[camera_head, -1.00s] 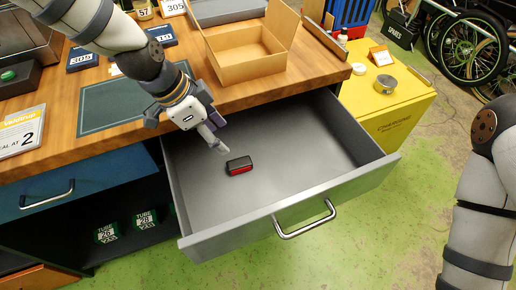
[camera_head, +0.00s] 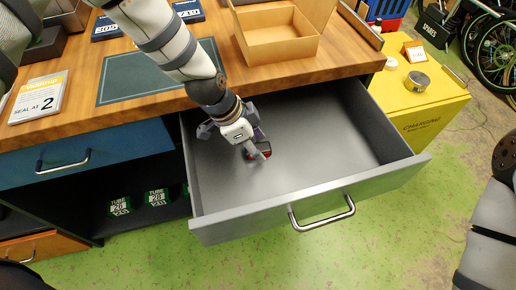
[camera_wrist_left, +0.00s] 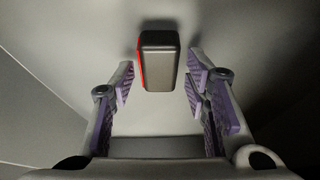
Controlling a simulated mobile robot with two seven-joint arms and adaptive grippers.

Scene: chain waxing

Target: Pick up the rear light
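The rear light (camera_head: 251,155), a small black block with a red face, lies on the floor of the open grey drawer (camera_head: 300,150). My left gripper (camera_head: 260,152) reaches down into the drawer over the light and partly hides it in the head view. In the left wrist view the light (camera_wrist_left: 160,62) lies ahead, between and slightly beyond the spread purple-padded fingers of my left gripper (camera_wrist_left: 161,85). A gap shows on each side of it, so the gripper is open and empty. My right arm shows at the right edge, but its gripper is out of view.
The drawer's front panel with its handle (camera_head: 322,216) and its side walls surround the light. An open cardboard box (camera_head: 275,40) stands on the wooden bench above. A yellow charging cabinet (camera_head: 425,105) is at the right. The rest of the drawer floor is clear.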

